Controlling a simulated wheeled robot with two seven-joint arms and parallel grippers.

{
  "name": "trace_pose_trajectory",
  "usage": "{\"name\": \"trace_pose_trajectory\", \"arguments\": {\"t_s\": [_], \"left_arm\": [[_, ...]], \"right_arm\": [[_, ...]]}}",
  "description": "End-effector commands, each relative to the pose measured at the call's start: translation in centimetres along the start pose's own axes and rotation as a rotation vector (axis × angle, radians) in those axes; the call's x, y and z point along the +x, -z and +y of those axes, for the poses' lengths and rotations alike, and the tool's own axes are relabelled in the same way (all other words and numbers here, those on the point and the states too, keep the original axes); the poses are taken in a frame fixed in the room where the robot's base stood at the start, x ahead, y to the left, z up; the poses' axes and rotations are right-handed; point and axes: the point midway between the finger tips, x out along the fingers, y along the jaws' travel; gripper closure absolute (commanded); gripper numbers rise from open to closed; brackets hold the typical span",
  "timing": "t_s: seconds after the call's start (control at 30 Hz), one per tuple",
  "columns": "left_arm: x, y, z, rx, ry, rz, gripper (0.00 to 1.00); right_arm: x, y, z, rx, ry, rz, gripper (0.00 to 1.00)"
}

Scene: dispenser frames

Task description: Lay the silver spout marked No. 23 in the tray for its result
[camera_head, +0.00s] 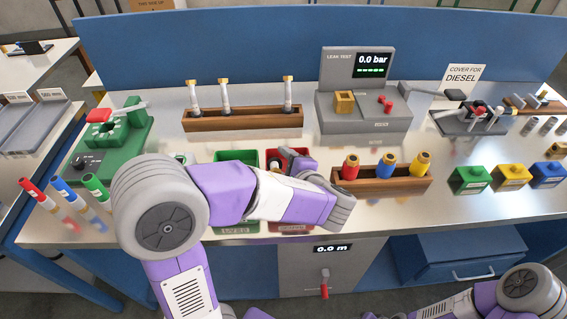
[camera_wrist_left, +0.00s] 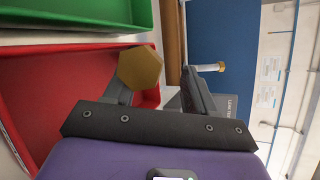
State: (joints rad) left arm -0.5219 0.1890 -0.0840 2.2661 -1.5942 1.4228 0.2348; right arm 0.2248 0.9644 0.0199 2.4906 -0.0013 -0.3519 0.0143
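My left gripper (camera_head: 287,163) is over the red tray (camera_head: 305,153), partly behind my own forearm. In the left wrist view its two dark fingers (camera_wrist_left: 160,80) stand apart. A gold hexagonal spout end (camera_wrist_left: 140,67) shows end-on in front of the left finger, off centre and clear of the right finger. The red tray (camera_wrist_left: 70,70) lies beneath it. The spout's shaft and number are hidden. Several silver spouts (camera_head: 225,97) with gold tops stand upright in a wooden rack (camera_head: 245,121), with a gap between them; their numbers cannot be read. The right gripper is out of view.
A green tray (camera_head: 222,156) is left of the red one. Behind stands the leak tester (camera_head: 368,120), reading 0.0 bar. A wooden rack (camera_head: 400,186) with red, blue and yellow bottles stands to the right. A green machine (camera_head: 120,140) is at the left. A 0.0 m readout (camera_head: 332,248) is below the bench edge.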

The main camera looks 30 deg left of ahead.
Motion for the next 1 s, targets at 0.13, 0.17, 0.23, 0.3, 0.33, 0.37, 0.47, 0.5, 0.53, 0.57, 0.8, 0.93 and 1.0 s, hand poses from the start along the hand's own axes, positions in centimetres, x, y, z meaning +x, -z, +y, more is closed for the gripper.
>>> {"name": "trace_pose_trajectory", "arguments": {"t_s": [0.13,0.17,0.23,0.3,0.33,0.37,0.47,0.5,0.53,0.57,0.8,0.93,1.0], "left_arm": [[-0.5,0.0,-0.1,0.000,0.000,0.001,0.45],[-0.8,0.0,-0.1,0.000,0.000,0.002,0.45],[-1.8,0.1,-0.2,0.001,0.002,0.005,0.45],[-3.0,0.0,-0.2,0.002,0.002,0.004,0.45],[-3.5,0.0,-0.2,0.002,0.003,0.005,0.45],[-4.1,0.0,-0.2,0.001,0.002,0.005,0.45],[-5.7,0.0,-0.2,0.002,0.003,0.004,0.45],[-6.2,0.0,-0.2,0.001,0.002,0.003,0.45],[-6.5,0.0,-0.1,0.001,0.001,0.002,0.45],[-6.8,0.0,-0.1,0.001,0.001,0.002,0.45],[-7.6,0.0,0.0,0.000,0.000,-0.001,0.45],[-7.6,0.0,0.0,0.000,0.000,0.000,0.45],[-7.6,0.0,0.0,0.000,0.000,0.000,0.45]], "right_arm": [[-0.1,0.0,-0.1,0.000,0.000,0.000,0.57],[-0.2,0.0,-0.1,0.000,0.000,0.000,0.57],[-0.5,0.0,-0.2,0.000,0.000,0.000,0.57],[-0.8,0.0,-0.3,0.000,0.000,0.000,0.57],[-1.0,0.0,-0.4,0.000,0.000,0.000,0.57],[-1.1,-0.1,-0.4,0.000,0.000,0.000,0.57],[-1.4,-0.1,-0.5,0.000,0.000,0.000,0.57],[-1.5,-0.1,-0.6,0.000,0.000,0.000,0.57],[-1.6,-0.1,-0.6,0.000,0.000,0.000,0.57],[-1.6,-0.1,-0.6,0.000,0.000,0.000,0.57],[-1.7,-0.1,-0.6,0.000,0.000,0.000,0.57],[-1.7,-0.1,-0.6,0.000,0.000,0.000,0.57],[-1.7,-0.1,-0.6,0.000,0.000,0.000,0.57]]}}
